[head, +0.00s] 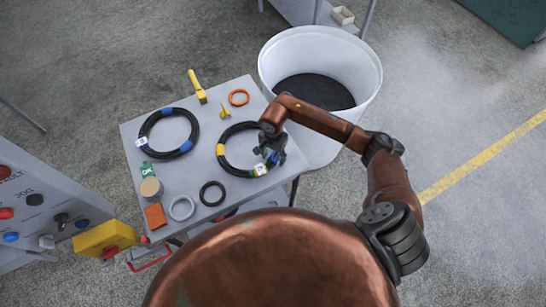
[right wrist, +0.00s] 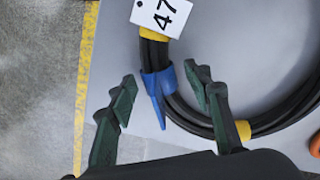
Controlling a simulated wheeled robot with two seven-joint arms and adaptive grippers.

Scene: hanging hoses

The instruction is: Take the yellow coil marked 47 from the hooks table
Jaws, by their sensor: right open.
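The coil marked 47 is a black hose ring with yellow bands and a white tag (head: 228,165), lying on the grey table (head: 205,110). In the right wrist view the coil (right wrist: 185,112) shows its tag reading 47 (right wrist: 160,16) and a blue tie (right wrist: 158,88) around the hose. My right gripper (head: 268,152) is over the coil's right side in the head view. In the right wrist view the open fingers (right wrist: 163,90) stand either side of the blue tie, holding nothing; contact cannot be told. My left gripper is not in view.
A second black coil with blue bands (head: 142,129) lies at left on the table. An orange ring (head: 239,97), a yellow-handled tool (head: 197,86), a tape roll (head: 150,188) and small rings lie around. A white bin (head: 320,48) stands behind right. A control panel (head: 40,215) is at left.

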